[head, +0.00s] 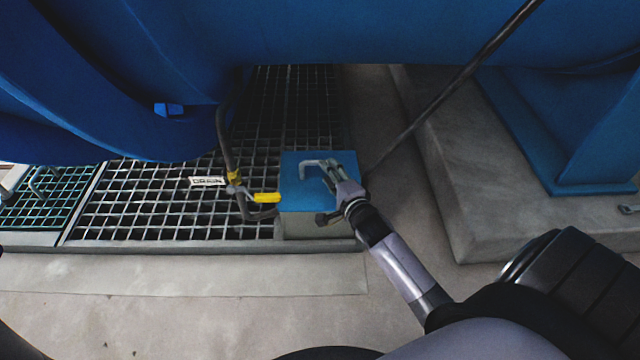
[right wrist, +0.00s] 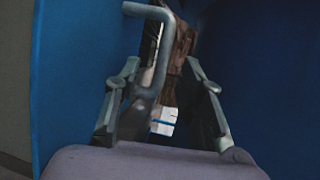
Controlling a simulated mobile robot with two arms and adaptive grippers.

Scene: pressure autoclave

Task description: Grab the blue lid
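The blue lid (head: 293,197) is a square blue plate on a grey box set at the edge of the floor grating in the head view. A grey bent handle (head: 312,163) stands on it. My right gripper (head: 327,188) reaches over the lid from the lower right. In the right wrist view, the handle (right wrist: 157,60) shows between the fingers of my right gripper (right wrist: 160,95), which are spread apart. The fingers do not look closed on the handle; whether one touches it I cannot tell. The lid's blue surface (right wrist: 75,70) fills the left. My left gripper is not in view.
A pipe with a yellow valve lever (head: 264,198) stands just left of the lid. A drain label (head: 208,181) lies on the grating (head: 150,215). A large blue vessel (head: 300,30) hangs overhead, and a dark slanted rod (head: 450,92) passes on the right. A concrete plinth (head: 460,180) is at right.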

